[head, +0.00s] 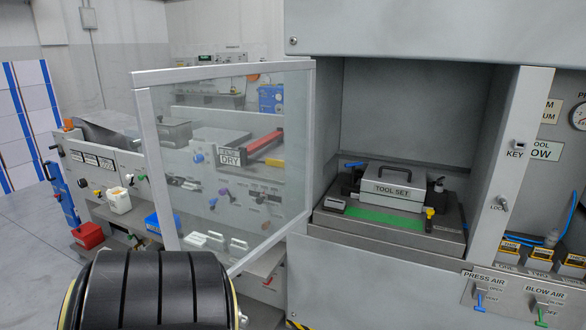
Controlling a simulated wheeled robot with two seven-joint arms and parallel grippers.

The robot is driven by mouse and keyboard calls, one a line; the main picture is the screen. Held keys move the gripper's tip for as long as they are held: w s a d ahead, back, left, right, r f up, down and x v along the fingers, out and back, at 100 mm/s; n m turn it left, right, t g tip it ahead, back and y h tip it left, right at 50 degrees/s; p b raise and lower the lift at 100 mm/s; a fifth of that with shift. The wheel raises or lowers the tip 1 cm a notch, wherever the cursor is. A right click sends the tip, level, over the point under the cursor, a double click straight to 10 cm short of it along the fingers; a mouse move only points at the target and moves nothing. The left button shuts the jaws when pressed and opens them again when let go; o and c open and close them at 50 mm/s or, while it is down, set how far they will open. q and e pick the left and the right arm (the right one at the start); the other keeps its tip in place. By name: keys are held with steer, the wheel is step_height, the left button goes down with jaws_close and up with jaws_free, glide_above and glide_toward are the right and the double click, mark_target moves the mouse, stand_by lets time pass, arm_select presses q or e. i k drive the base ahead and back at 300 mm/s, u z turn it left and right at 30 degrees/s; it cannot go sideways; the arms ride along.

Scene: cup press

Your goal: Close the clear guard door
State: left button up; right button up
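The clear guard door (226,165) stands open, swung out to the left of the press opening. It has a pale metal frame around a see-through pane. Its right edge is by the left side of the opening, and its free edge is at the left, nearer to me. The press opening (400,115) is uncovered, with a block labelled TOOL SET (393,189) on a base inside. A black ribbed part of my own arm covers the bottom left and hides the area below the door's lower corner. Neither gripper shows.
Right of the opening are a pillar with a KEY switch (519,146) and LOCK, PRESS AIR (480,296) and BLOW AIR levers. A bench with red (88,235), white and blue bins stands behind and left of the door. Open floor lies at the far left.

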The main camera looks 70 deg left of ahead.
mark_target(140, 82)
steer(key=z, duration=1.8)
steer(key=k, duration=2.65)
steer(key=u, duration=2.1)
steer(key=i, duration=0.5)
steer(key=z, duration=1.25)
steer(key=k, duration=0.65)
steer(key=u, duration=0.9)
